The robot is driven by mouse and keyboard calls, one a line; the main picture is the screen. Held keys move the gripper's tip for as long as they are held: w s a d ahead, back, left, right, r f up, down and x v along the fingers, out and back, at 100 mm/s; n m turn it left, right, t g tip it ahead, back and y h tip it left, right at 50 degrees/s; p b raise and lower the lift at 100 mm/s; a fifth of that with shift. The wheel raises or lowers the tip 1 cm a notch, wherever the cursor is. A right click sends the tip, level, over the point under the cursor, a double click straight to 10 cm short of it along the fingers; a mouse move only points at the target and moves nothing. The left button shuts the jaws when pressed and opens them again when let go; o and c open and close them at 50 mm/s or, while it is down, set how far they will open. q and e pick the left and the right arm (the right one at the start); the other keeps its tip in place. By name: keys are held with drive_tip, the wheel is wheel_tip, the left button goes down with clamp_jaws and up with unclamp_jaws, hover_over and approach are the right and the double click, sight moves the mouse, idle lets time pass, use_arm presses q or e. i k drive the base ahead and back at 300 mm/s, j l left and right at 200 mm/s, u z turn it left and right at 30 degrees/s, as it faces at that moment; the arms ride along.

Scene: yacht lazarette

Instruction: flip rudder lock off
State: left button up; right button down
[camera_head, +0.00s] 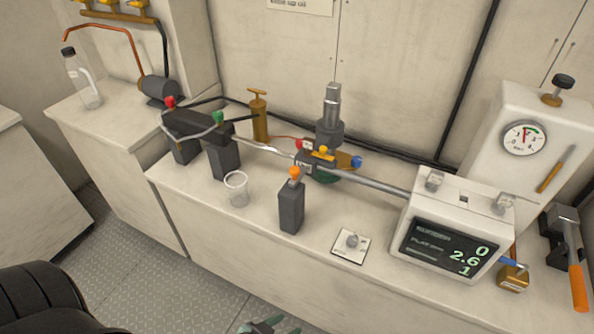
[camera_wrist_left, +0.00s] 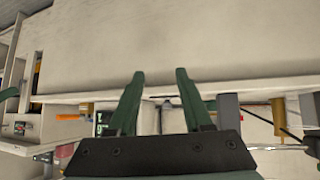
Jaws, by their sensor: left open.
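No label I can read names the rudder lock, so I cannot tell for certain which part it is. A small white plate with a grey toggle knob (camera_head: 351,243) lies flat on the bench top, left of the display box. A dark grey upright block with an orange knob (camera_head: 291,205) stands to its left. My left gripper (camera_head: 268,326) shows only partly at the bottom edge of the head view, in front of the bench and apart from these things. In the left wrist view its two green fingers (camera_wrist_left: 160,76) are spread with nothing between them. My right gripper is not in view.
A white display box (camera_head: 450,243) and a gauge cabinet (camera_head: 535,130) stand at the right, beside an orange-handled lever (camera_head: 577,285). A clear cup (camera_head: 237,188) stands on the bench (camera_head: 200,217). A metal rod (camera_head: 370,182) runs above it. The floor (camera_head: 150,265) before the bench is clear.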

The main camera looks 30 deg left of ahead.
sight(297, 173)
drive_tip(key=i+j, duration=0.1)
drive_tip(key=j, duration=0.35)
drive_tip(key=i+j, duration=0.1)
drive_tip(key=j, duration=0.4)
drive_tip(key=i+j, duration=0.15)
drive_tip(key=j, duration=0.3)
drive_tip(key=u, duration=0.05)
